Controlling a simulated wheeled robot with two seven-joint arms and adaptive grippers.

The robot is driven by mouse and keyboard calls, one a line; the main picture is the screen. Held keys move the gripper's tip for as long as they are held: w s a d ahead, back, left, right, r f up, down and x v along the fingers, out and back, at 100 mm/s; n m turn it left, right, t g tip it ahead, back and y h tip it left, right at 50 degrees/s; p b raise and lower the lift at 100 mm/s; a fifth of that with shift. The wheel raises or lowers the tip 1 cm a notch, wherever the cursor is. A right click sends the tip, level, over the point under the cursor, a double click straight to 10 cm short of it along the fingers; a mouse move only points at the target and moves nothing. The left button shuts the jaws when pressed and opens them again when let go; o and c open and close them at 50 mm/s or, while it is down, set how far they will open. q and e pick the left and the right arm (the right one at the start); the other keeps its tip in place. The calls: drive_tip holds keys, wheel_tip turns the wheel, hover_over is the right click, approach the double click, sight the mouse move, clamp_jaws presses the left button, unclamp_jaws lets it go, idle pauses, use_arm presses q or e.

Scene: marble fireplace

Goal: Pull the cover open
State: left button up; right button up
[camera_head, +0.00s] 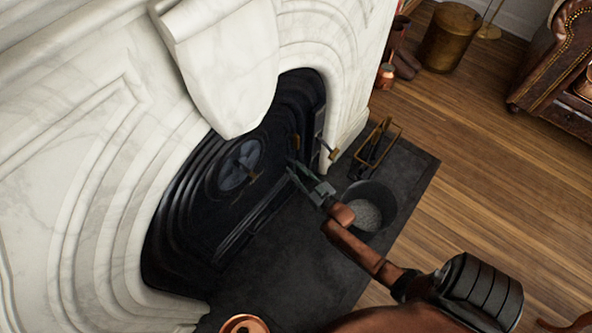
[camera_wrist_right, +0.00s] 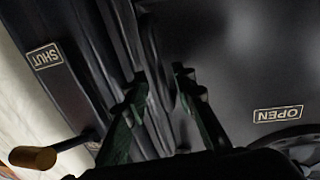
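The black fireplace cover (camera_head: 205,215) stands in the arched marble opening, with a round vent (camera_head: 240,165) on its front. My right gripper (camera_head: 294,168) reaches to the right part of the cover, its two fingers apart. In the right wrist view, its fingertips (camera_wrist_right: 160,82) lie either side of a dark, rounded handle-like piece (camera_wrist_right: 158,50); whether they touch it is unclear. An "OPEN" label (camera_wrist_right: 278,114) lies to the right and a "SHUT" label (camera_wrist_right: 45,57) to the left. My left gripper is not in view.
A brown-ended knob (camera_wrist_right: 33,157) sticks out at lower left in the wrist view. A dark bucket (camera_head: 382,197) stands under my right forearm on the dark hearth (camera_head: 290,280). A brass-framed tool holder (camera_head: 377,140) stands behind it.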

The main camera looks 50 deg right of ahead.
clamp_jaws()
drive_tip(key=shift+s, duration=0.1)
idle(0.4)
